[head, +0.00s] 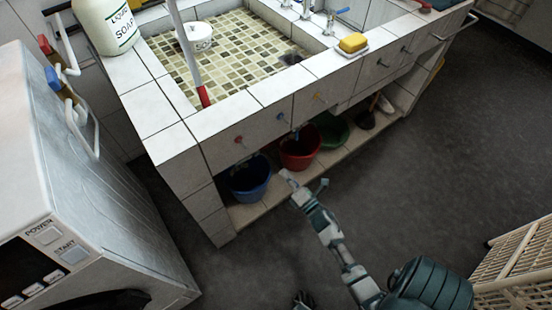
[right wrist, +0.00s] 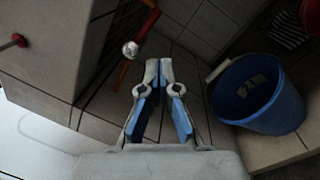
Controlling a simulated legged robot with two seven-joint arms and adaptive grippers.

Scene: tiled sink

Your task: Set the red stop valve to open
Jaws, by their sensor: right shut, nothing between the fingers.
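A small red knob (head: 238,140) sits on the tiled front of the sink unit, above the blue bucket. It also shows at the left in the right wrist view (right wrist: 14,42). In that view a red bar (right wrist: 149,20) and a round silver fitting (right wrist: 130,49) show under the sink, beside an orange pipe (right wrist: 122,72). I cannot tell for sure which red part is the stop valve. My right gripper (head: 286,175) is low in front of the lower shelf. In the right wrist view it (right wrist: 158,64) is shut and empty, apart from these red parts. A dark part at the head view's bottom edge may be my left gripper.
A blue bucket (head: 249,182), red bucket (head: 300,152) and green basin (head: 332,130) stand on the lower shelf. The blue bucket is right of my gripper in the right wrist view (right wrist: 258,95). A white machine (head: 75,180) stands at left.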

